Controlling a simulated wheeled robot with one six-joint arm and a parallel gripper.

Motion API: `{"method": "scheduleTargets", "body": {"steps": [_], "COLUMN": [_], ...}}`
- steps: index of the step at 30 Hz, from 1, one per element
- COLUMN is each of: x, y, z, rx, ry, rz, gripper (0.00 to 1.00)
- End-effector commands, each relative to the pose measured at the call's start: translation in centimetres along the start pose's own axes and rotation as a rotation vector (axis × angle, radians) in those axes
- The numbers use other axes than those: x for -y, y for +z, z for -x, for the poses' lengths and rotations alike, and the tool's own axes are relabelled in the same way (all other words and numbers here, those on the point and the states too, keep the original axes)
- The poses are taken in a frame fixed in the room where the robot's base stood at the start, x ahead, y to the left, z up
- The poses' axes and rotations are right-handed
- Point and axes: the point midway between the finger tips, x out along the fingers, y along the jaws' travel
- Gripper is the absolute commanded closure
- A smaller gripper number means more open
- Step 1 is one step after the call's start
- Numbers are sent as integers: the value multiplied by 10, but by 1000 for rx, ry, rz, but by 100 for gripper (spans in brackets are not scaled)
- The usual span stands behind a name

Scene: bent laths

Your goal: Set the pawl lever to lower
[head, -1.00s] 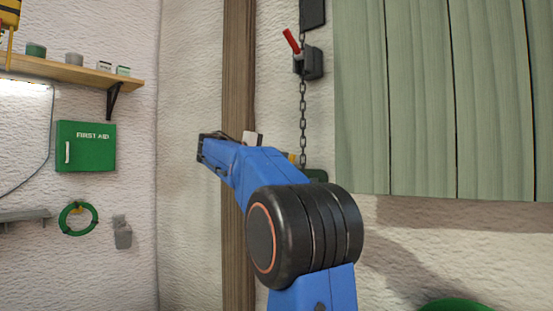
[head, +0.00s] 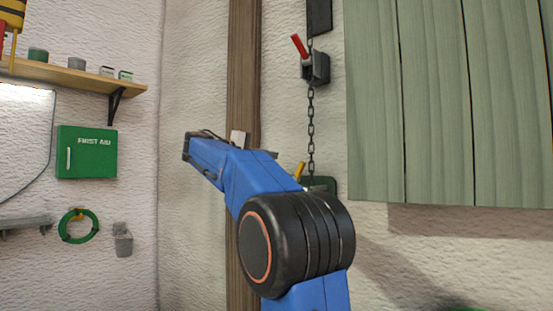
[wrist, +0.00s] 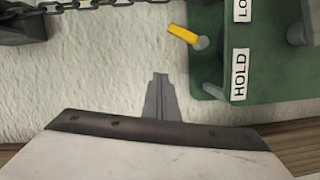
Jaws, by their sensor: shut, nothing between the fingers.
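The pawl lever is a short yellow handle (wrist: 184,35) on a grey pivot, at the edge of a green plate (wrist: 270,80) in the wrist view. The plate has a label HOLD (wrist: 239,75) and a cut-off label starting LO (wrist: 242,9). The handle points left in that view and tilts slightly toward the LO side; I cannot tell whether it is seated there. In the head view the handle (head: 299,170) shows just above my blue arm, which partly hides the plate. My gripper (wrist: 160,80) is shut and empty, below and left of the handle in the wrist view, apart from it.
A chain (head: 311,125) hangs above the plate from a grey block (head: 318,68) with a red lever (head: 299,46). A wooden post (head: 243,80) stands left of it, and green boards (head: 430,100) are at right. A first aid box (head: 87,152) hangs further left.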

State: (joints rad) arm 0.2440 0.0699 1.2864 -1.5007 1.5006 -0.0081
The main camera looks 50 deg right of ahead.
Motion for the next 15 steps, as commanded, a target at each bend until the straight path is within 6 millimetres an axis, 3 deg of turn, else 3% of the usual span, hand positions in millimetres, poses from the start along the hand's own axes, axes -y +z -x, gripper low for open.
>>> {"method": "scheduleTargets", "body": {"steps": [7, 15], "x": [-3, -4], "y": [0, 1], "z": [39, 57], "rx": [-3, -1], "ry": [-1, 0], "rz": [-1, -1], "gripper": [100, 100]}}
